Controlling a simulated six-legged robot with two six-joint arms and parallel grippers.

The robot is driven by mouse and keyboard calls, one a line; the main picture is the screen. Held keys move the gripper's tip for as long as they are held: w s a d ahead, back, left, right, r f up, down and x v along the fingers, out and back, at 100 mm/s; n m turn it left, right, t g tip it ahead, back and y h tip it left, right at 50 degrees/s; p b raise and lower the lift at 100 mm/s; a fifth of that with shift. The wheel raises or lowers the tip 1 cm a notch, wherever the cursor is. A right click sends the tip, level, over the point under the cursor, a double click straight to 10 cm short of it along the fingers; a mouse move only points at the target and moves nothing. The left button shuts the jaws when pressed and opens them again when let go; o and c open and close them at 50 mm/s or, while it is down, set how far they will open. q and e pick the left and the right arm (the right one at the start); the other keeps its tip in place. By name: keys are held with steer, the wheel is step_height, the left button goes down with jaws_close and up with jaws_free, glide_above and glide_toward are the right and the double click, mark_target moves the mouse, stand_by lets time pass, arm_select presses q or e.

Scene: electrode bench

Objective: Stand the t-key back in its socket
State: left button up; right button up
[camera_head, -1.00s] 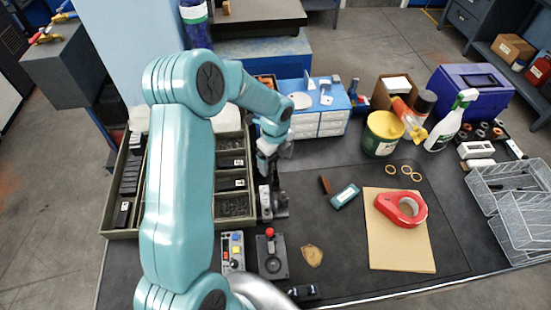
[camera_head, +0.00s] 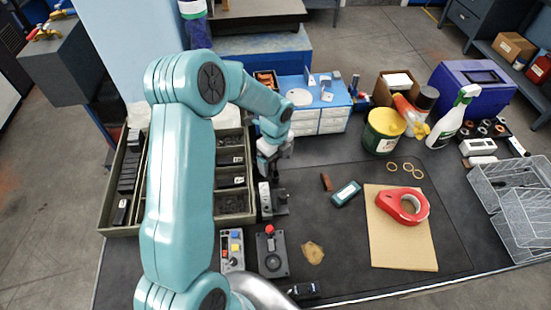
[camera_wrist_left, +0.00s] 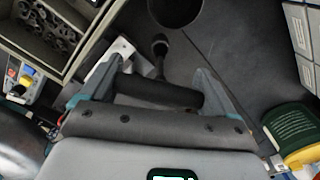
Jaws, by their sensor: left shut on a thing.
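My left gripper (camera_wrist_left: 160,95) is shut on the black crossbar of the t-key (camera_wrist_left: 148,90), which lies between its two fingers in the left wrist view. The key's stem runs away from the bar to a rounded dark end. In the head view my left gripper (camera_head: 268,162) points down over the bench, beside the organiser; the key cannot be made out there. A dark round shape (camera_wrist_left: 178,8) lies beyond the stem at the top of the wrist view; I cannot tell if it is the socket. The stem's end looks apart from it. My right gripper is not in view.
A divided organiser (camera_head: 233,204) is left of the gripper. A small dark device (camera_head: 279,202), a button box (camera_head: 232,262) and a joystick (camera_head: 271,262) stand in front. Blue-and-white drawers (camera_head: 318,122) and a green tub (camera_head: 379,140) are behind and right. The mat's middle is fairly clear.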

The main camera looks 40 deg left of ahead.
arm_select(q)
steer(key=shift+s+f+b, duration=0.1)
steer(key=shift+f+b, duration=0.9)
steer(key=shift+f, duration=0.3)
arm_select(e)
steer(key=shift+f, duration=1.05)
arm_select(q)
steer(key=o, duration=0.8)
steer(key=shift+d, duration=0.1)
